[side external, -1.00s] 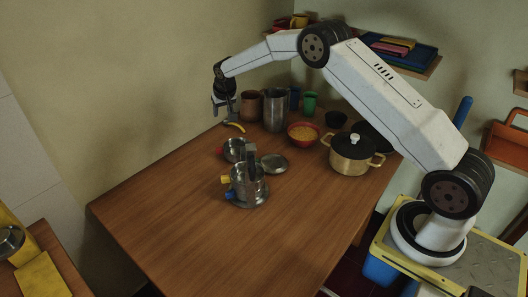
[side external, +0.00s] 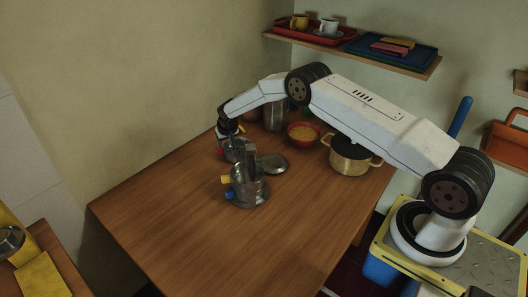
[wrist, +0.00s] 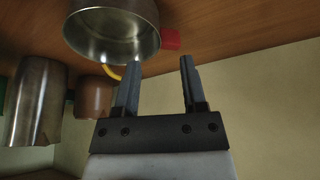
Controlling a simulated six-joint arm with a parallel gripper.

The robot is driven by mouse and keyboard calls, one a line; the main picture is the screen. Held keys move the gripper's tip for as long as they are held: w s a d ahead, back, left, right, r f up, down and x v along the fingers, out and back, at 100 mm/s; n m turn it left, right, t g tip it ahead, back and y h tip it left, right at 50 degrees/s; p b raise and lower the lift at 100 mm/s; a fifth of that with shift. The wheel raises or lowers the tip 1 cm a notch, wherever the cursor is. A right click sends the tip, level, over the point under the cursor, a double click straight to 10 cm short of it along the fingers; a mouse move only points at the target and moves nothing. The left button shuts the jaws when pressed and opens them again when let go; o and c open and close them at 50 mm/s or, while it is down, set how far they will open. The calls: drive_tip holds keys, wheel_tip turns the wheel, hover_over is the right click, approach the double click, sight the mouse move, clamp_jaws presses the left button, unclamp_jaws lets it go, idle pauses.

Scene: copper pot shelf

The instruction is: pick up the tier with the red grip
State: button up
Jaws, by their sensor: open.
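The tier with the red grip is a round metal bowl (side external: 236,153) on the table in the side view, partly hidden by my gripper. Its red grip (side external: 220,151) points left. In the wrist view the open bowl (wrist: 112,35) is at the top, with the red grip (wrist: 170,39) at its right side, just beyond the fingertips. My gripper (side external: 229,136) is low beside and just above this tier; its open, empty fingers (wrist: 160,63) are apart in the wrist view. The grip is not between the fingers.
A metal stack (side external: 247,188) with yellow and blue grips and an upright handle stands in front. A metal lid (side external: 274,163) lies to its right. A red bowl (side external: 302,133), a metal pitcher (side external: 276,115) and a brass pot (side external: 350,157) stand behind. The table's front is clear.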

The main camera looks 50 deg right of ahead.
sight(224, 155)
drive_tip(key=shift+w+f, duration=0.15)
drive_tip(key=shift+f, duration=0.25)
drive_tip(key=shift+f, duration=0.1)
drive_tip(key=shift+x, duration=2.65)
clamp_jaws()
idle(0.4)
